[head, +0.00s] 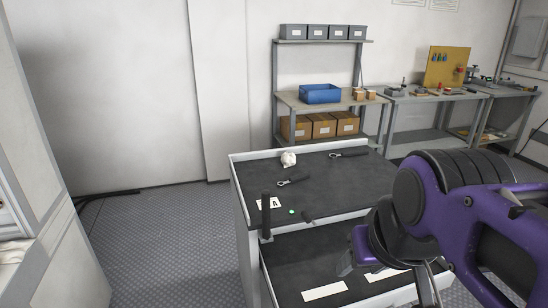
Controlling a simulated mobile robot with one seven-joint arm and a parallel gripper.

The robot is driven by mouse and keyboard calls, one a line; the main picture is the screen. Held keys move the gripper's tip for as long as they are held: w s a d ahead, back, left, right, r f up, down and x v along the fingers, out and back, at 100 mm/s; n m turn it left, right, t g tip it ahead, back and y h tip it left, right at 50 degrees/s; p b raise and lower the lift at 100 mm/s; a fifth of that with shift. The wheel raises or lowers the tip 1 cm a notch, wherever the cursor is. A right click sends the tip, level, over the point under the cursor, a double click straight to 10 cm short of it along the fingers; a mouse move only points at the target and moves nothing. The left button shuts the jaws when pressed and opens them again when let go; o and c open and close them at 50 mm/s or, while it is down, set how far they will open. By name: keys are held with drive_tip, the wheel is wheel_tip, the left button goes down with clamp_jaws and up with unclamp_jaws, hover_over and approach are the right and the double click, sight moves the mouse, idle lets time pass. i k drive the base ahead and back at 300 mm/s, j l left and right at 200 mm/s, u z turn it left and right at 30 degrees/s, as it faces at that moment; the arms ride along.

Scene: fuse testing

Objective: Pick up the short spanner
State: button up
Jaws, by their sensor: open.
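Two spanners lie on the black top of a grey cart (330,188). The nearer spanner (292,181) looks the shorter of the two and lies near the middle of the top. The longer-looking spanner (349,154) lies farther back and to the right.

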sight(304, 176)
drive_tip(key=i+j+z, duration=0.2)
drive_tip(key=j+z, duration=0.2)
drive_tip(key=i+j+z, duration=0.1)
drive_tip(key=j+z, duration=0.3)
drive_tip(key=j, duration=0.25)
drive_tip(key=j+z, duration=0.35)
drive_tip(key=j, duration=0.25)
drive_tip(key=j+z, duration=0.4)
drive_tip(key=j, duration=0.2)
